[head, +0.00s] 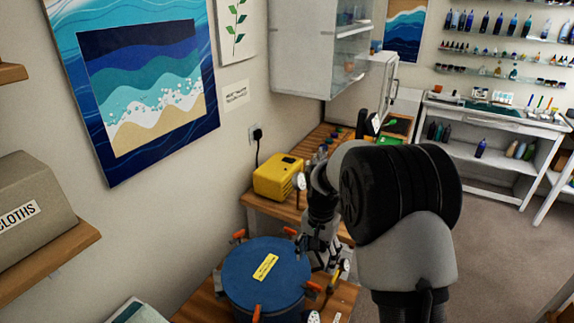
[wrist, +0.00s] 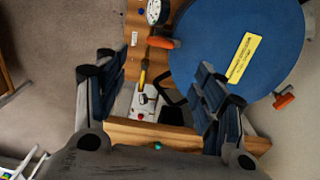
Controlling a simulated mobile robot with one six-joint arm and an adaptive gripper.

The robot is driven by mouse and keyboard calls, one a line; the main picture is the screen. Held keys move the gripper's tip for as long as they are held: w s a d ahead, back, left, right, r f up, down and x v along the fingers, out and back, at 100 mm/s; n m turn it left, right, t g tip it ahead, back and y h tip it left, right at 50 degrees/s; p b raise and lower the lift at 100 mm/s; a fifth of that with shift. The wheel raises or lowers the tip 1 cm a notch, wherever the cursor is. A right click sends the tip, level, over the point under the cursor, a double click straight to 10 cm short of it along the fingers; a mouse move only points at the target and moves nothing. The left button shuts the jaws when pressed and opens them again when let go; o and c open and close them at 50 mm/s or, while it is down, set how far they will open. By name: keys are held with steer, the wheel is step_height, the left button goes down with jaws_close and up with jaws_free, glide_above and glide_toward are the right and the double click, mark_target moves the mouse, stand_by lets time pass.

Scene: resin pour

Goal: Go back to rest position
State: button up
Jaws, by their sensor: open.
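My gripper (head: 318,243) is low over the wooden bench, just right of the blue round lid of a pot (head: 245,278) in the head view. In the wrist view my gripper (wrist: 150,92) has its two dark fingers wide apart, with nothing held between them. The blue lid (wrist: 205,35) fills the upper right there, close to the right finger. The lid carries a yellow label and orange clamp handles around its rim. Part of the bench is hidden behind my arm in the head view.
A yellow box (head: 277,178) with a plug cable stands on the bench behind the pot. A round gauge (wrist: 157,12) shows near the lid. A glass-fronted cabinet (head: 318,45) hangs above the bench. The floor (head: 490,245) at right is clear.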

steer(key=s+r+n+t+b, duration=0.1)
steer(key=s+r+n+t, duration=0.15)
steer(key=s+r, duration=1.15)
steer(key=s+r+n+t+b, duration=0.1)
steer(key=s+n, duration=0.3)
steer(key=s, duration=1.3)
steer(key=shift+s+d+r+t+b, duration=0.2)
steer(key=shift+s+r+t+b, duration=0.15)
steer(key=shift+r+t, duration=0.25)
steer(key=shift+w+n, duration=0.1)
steer(key=shift+n, duration=0.15)
